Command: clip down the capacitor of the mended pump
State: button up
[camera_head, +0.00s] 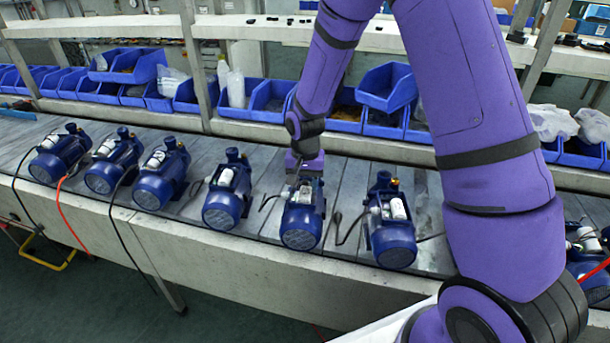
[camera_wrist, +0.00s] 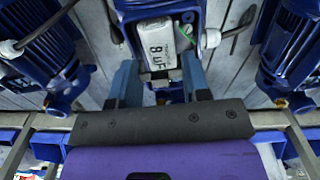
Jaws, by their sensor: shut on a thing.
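The pump (camera_head: 302,218) under my gripper is blue and stands on the conveyor among a row of similar pumps. Its pale capacitor (camera_head: 305,195) lies along its top; in the wrist view the capacitor (camera_wrist: 156,42) shows a label reading 8 uF. My gripper (camera_head: 303,176) reaches down at the back end of this pump. In the wrist view the two fingers of my gripper (camera_wrist: 160,72) stand on either side of the capacitor's near end, shut on it. The contact faces and any clip are hard to make out.
A pump with a white capacitor (camera_head: 390,235) stands close on the right, and another pump (camera_head: 227,195) on the left. Loose black cables (camera_head: 340,230) lie between pumps. Blue bins (camera_head: 270,98) line the shelf behind. The wrist view shows neighbouring pumps (camera_wrist: 40,50) on both sides.

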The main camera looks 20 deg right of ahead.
jog(key=shift+f, duration=0.75)
jog(key=shift+s+f, duration=0.15)
jog(key=shift+f, duration=0.1)
dwell(1.4)
jog(key=o, duration=1)
jog(key=shift+c, duration=0.2)
jog(key=shift+r, duration=3.05)
notch_tip(320, 180, up, 11)
jog(key=shift+f, duration=0.15)
